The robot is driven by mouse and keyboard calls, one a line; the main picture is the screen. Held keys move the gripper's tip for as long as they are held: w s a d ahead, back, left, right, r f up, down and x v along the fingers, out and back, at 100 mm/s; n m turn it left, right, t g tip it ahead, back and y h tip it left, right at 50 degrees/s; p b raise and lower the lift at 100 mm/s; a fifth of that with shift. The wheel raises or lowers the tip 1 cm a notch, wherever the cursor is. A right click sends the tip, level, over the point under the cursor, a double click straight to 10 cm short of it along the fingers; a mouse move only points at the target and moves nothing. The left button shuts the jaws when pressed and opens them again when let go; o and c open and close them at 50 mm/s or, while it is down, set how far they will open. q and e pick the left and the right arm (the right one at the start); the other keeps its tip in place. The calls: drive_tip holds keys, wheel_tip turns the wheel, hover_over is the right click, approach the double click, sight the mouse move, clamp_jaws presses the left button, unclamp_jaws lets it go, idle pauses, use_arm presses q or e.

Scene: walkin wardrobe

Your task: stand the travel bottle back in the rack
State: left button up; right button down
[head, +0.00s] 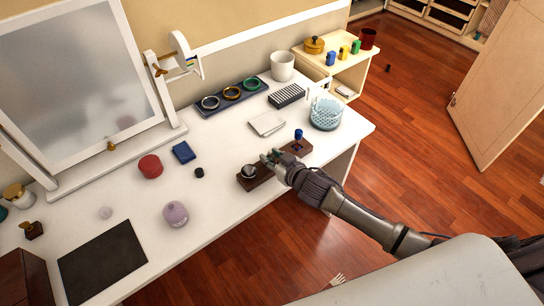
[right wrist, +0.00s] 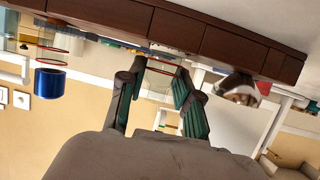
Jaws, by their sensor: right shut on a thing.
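The dark wooden rack (head: 259,180) lies along the front part of the white dressing table. It crosses the top of the right wrist view (right wrist: 215,43), which is upside down. My right gripper (head: 271,157) is at the rack's middle, between a silver-topped item (head: 249,171) and a blue-topped bottle (head: 298,134). In the right wrist view my right fingers (right wrist: 160,72) are shut on a clear travel bottle (right wrist: 160,78) with a red ring. The bottle is close to the rack; I cannot tell whether it is seated in it. My left gripper is out of view.
A blue mesh basket (head: 326,114) and white cards (head: 267,124) lie behind the rack. A small black cap (head: 199,172) and a purple jar (head: 175,214) are to its left. The table's front edge is close by. A mirror (head: 82,86) stands at the back left.

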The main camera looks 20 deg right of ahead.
drive_tip(key=shift+f, duration=0.15)
drive_tip(key=c, duration=0.8)
unclamp_jaws()
